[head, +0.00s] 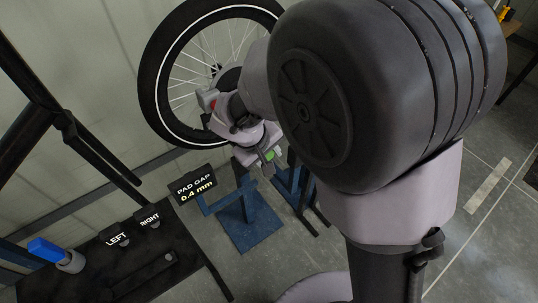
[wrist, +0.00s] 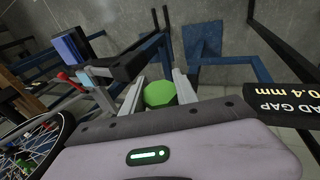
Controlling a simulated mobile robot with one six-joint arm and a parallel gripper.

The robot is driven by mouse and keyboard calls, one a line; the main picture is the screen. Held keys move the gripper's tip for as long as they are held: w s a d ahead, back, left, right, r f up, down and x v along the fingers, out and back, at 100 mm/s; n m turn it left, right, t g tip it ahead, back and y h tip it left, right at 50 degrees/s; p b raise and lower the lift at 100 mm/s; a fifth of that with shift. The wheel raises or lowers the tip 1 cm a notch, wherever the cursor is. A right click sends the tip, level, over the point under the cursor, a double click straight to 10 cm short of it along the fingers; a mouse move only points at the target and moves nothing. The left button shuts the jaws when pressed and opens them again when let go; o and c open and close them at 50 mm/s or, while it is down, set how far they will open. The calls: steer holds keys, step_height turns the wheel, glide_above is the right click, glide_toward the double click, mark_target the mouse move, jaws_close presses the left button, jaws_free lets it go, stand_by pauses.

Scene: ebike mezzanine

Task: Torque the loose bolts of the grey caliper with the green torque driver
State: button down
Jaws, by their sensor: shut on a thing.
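My gripper (head: 262,160) is shut on the green torque driver (wrist: 160,94). In the wrist view the driver's round green end shows between the two grey fingers. In the head view a small bit of green (head: 270,154) shows at the fingertips. The gripper hangs in front of the lower right part of the wheel (head: 158,84), apart from the bench. The wheel also shows at the lower left of the wrist view (wrist: 36,150). I cannot make out the grey caliper or its bolts in either view; my arm covers part of the wheel.
A sign (head: 192,187) reads PAD GAP 0.4 mm. A black bench (head: 105,262) at lower left bears LEFT and RIGHT labels and a blue-topped item (head: 48,250). Blue stands (head: 245,225) rise from the floor below the gripper. Open floor (head: 480,240) lies at the right.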

steer(key=shift+a+r+t+y+b, duration=0.2)
steer(key=shift+t+y+b, duration=0.4)
steer(key=shift+b, duration=1.8)
steer(key=shift+w+a+r, duration=0.15)
steer(key=shift+w, duration=0.2)
stand_by(2.3)
steer(key=s+d, duration=0.3)
steer(key=s, duration=0.2)
steer(key=shift+d, duration=0.2)
stand_by(0.5)
